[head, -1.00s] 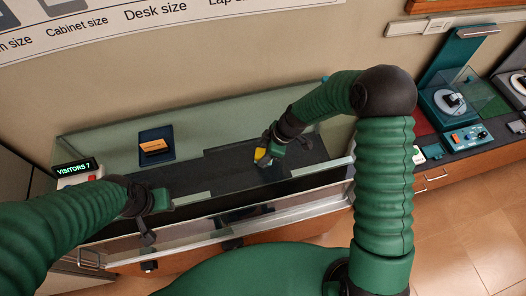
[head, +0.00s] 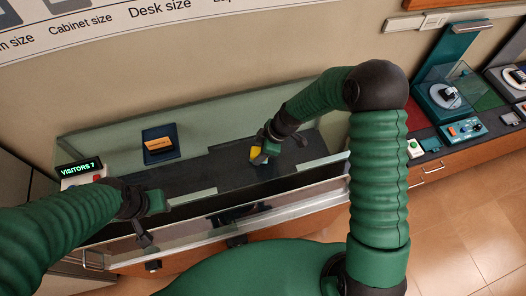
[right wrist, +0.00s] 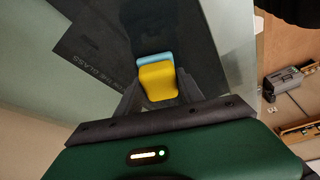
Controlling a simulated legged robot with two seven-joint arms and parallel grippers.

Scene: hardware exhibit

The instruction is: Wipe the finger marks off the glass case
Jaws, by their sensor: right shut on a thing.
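The glass case (head: 90,133) is long and low, with clear panes and a dark floor, and stands against the wall. My right gripper (head: 260,153) is shut on a yellow and blue block, like a sponge, over the right half of the case. The yellow part (right wrist: 158,82) and blue edge (right wrist: 154,58) of the block sit between the fingers in the right wrist view, against dark glass with faint lettering. I cannot make out finger marks. My left gripper (head: 147,222) is over the front left of the case; its fingers are too unclear to judge.
A blue stand with an orange block (head: 158,145) is in the case's left part. A "VISITORS 7" counter (head: 79,170) stands at the left end. To the right, a counter holds a teal device (head: 445,97) and a small control box (head: 464,129). The tiled floor at lower right is clear.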

